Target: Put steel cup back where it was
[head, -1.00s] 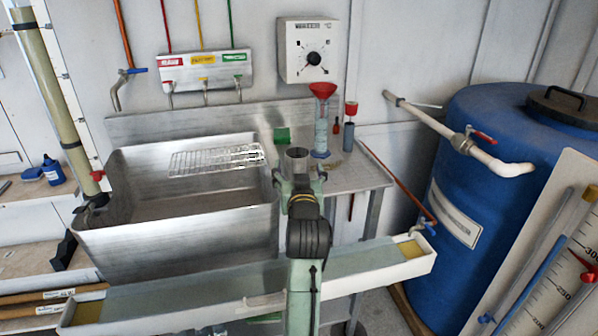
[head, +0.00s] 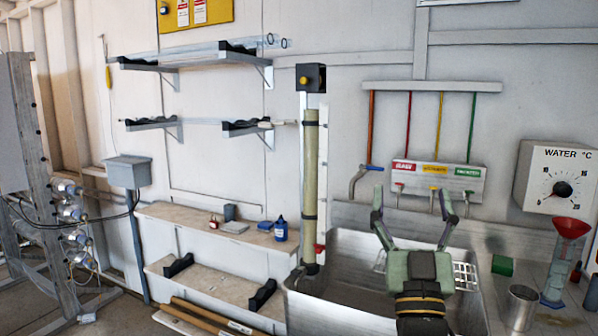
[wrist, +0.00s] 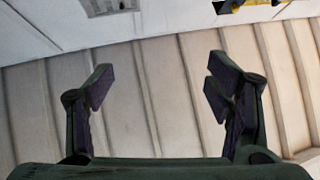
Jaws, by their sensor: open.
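The steel cup (head: 519,309) stands upright on the metal drainboard, right of the sink, at the lower right of the head view. My gripper (head: 412,198) is raised in front of the sink and wall, left of the cup and apart from it. Its two fingers are spread wide with nothing between them. In the wrist view my gripper (wrist: 162,88) is also open and empty, facing wall or ceiling panels. The cup does not show in the wrist view.
The sink (head: 345,310) lies behind my gripper. A green block (head: 502,265) and a red funnel on a cylinder (head: 563,255) stand near the cup. Taps under a labelled panel (head: 437,178) hang above the sink. Wooden shelves (head: 215,235) are at the left.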

